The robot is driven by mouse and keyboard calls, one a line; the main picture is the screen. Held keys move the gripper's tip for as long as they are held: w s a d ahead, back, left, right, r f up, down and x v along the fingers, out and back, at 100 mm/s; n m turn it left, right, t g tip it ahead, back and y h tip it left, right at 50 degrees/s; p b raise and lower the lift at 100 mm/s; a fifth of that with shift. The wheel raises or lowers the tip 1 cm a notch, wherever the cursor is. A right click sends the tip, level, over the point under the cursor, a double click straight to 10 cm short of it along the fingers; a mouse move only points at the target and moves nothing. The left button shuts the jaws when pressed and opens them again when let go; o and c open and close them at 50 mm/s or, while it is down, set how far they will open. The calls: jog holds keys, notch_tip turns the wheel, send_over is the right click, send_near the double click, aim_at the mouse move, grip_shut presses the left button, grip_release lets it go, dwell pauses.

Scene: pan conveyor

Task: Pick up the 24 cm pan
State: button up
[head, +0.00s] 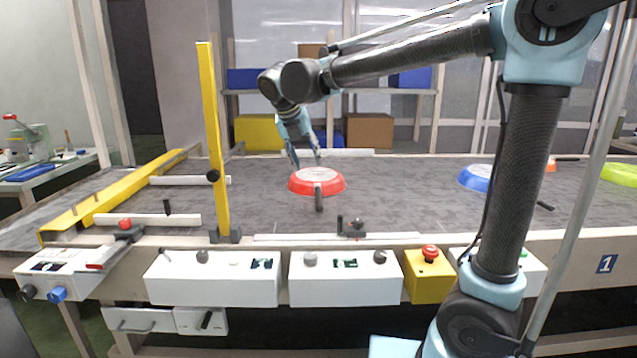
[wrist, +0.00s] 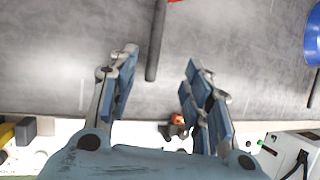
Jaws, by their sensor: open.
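A red pan (head: 304,186) lies upside down on the grey conveyor belt, its dark handle (head: 319,201) pointing to the front edge. A blue pan (head: 474,178) lies farther right, partly behind my arm. No size marking is readable, so I cannot tell which is 24 cm. My gripper (head: 304,160) is open and points down, appearing just above the red pan in the head view. In the wrist view my open gripper (wrist: 163,62) has the handle (wrist: 157,40) between the lines of its fingers, nothing gripped. Only a sliver of the red pan (wrist: 176,1) shows there.
A green pan (head: 620,174) lies at the far right, and an orange-red one (head: 551,165) is mostly hidden. A yellow post (head: 213,140) and yellow rail (head: 120,195) stand left. Control boxes (head: 345,278) line the front edge. The belt around the red pan is clear.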

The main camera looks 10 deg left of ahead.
jog(key=a, duration=0.1)
send_over(318, 195)
jog(key=s+a, duration=0.1)
jog(key=s, duration=0.2)
jog(key=shift+n, duration=0.4)
jog(key=f, duration=1)
jog(key=shift+w+a+f, duration=0.2)
jog(key=shift+d+x, duration=0.15)
jog(key=shift+x, duration=1.25)
jog(key=shift+d+x, duration=0.15)
jog(key=shift+x, duration=1.25)
jog(key=shift+c, duration=0.2)
jog(key=shift+r, duration=0.1)
grip_shut()
